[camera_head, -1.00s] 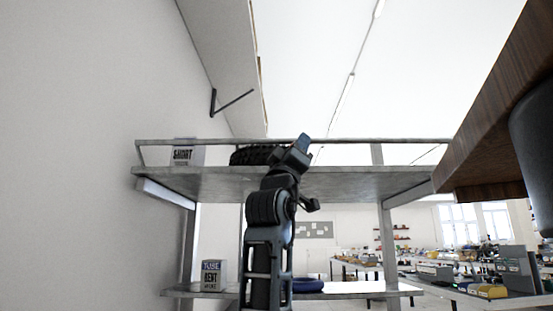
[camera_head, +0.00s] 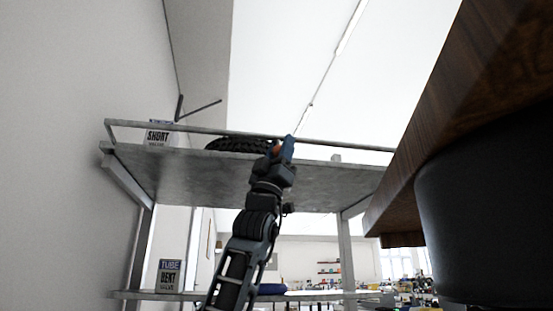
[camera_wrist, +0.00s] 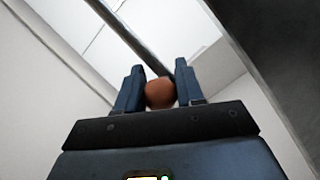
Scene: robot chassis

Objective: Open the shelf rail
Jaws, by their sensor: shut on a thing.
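The shelf rail (camera_head: 180,130) is a thin grey metal bar along the front of the upper shelf board (camera_head: 190,175). It shows as a dark diagonal bar in the wrist view (camera_wrist: 118,27). My gripper (camera_head: 285,148) is up at the rail, right of its middle in the head view. Its blue fingers (camera_wrist: 158,80) are shut on a round orange-brown knob (camera_wrist: 160,94), which sits by the bar. How the knob joins the rail is hidden. In the head view the rail still runs across the shelf front.
A black tyre (camera_head: 238,145) and a box marked SHORT (camera_head: 158,134) stand on the upper shelf. A TUBE box (camera_head: 170,275) and a blue ring (camera_head: 270,288) are on the lower shelf. A wooden top (camera_head: 480,110) with a black body below it is close on the right.

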